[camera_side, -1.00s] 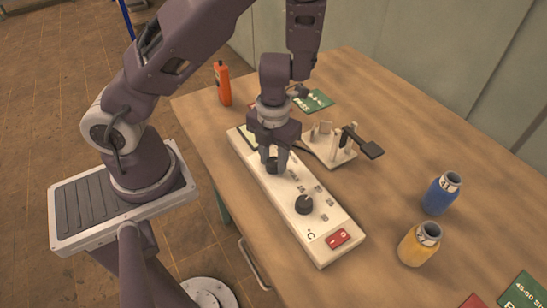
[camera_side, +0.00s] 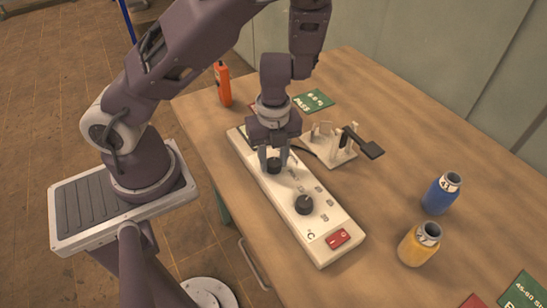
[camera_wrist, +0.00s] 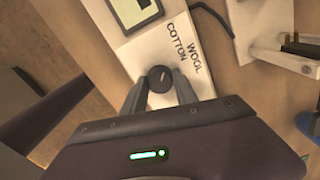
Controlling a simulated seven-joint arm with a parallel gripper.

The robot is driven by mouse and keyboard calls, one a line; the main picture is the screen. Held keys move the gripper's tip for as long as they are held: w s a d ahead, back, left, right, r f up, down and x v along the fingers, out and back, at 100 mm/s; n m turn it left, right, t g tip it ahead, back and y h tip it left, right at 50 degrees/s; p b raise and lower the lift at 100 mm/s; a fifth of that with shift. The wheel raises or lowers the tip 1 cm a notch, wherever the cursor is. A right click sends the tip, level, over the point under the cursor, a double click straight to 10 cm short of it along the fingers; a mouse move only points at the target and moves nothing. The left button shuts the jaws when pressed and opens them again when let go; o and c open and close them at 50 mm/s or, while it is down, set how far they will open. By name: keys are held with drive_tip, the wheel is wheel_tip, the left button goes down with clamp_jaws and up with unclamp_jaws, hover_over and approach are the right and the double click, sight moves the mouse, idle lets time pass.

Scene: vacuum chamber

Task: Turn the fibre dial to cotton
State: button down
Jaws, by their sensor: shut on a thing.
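The fibre dial (camera_side: 274,167) is a small black knob on the white control panel (camera_side: 318,245). In the wrist view, the dial (camera_wrist: 160,79) has a pale pointer line, slanting up to the right. The printed words COTTON (camera_wrist: 179,42) and WOOL (camera_wrist: 198,58) lie just beyond it, COTTON on the left and WOOL on the right. I cannot tell exactly which word the line meets. My gripper (camera_side: 273,161) points down over the panel, shut on the dial with one finger on each side. The fingers also show in the wrist view (camera_wrist: 160,84).
A second black knob (camera_side: 304,204) and a red switch (camera_side: 338,238) are on the same panel. A white stand with a black lever (camera_side: 370,149) is close on the right. Blue (camera_side: 440,194) and yellow (camera_side: 418,245) bottles stand farther right. An orange device (camera_side: 222,84) stands behind.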

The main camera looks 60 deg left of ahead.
sight(273, 162)
drive_tip(key=shift+n, duration=1.2)
drive_tip(key=c, duration=0.9)
unclamp_jaws()
drive_tip(key=shift+c, duration=0.2)
wheel_tip(273, 162, up, 7)
drive_tip(key=shift+r, duration=0.1)
